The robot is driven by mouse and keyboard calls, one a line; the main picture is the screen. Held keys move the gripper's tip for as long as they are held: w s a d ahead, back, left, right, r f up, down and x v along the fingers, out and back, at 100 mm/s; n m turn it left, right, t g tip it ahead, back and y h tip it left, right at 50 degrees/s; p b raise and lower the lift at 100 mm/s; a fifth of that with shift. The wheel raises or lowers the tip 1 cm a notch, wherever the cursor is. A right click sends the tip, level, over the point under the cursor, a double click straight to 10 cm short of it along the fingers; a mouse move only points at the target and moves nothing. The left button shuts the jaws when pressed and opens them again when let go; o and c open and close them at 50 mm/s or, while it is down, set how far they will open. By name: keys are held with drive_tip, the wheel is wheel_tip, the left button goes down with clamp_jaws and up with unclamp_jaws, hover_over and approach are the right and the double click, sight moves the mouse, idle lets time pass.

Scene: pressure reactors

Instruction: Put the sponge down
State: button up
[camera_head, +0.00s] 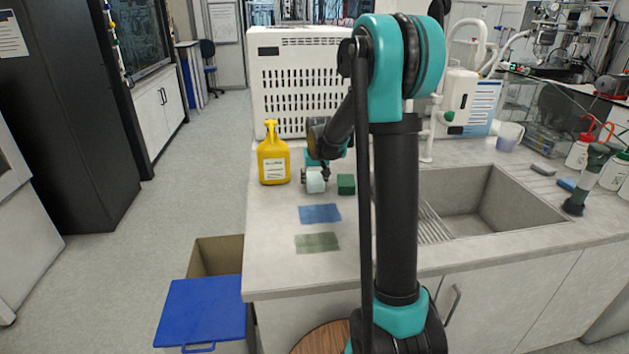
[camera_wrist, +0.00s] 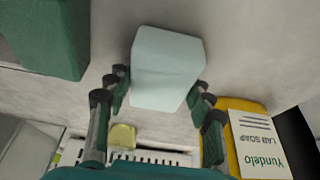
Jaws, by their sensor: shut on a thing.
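A pale mint sponge (camera_head: 315,183) is at the counter's left part, between the yellow soap bottle and a dark green block; it also shows large in the wrist view (camera_wrist: 166,70). My gripper (camera_head: 316,177) is shut on it, with one finger pad along each side in the wrist view (camera_wrist: 160,97). The sponge is at or just above the counter top (camera_head: 275,220); I cannot tell whether it touches.
The dark green block (camera_head: 346,184) stands close to the right of the sponge. The yellow soap bottle (camera_head: 273,157) stands to its left. A blue cloth (camera_head: 320,213) and a green cloth (camera_head: 317,242) lie in front. A sink (camera_head: 490,205) is right, a white cabinet (camera_head: 295,85) behind.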

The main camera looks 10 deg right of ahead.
drive_tip(key=shift+f, duration=0.15)
drive_tip(key=o, duration=1.1)
drive_tip(key=v, duration=1.2)
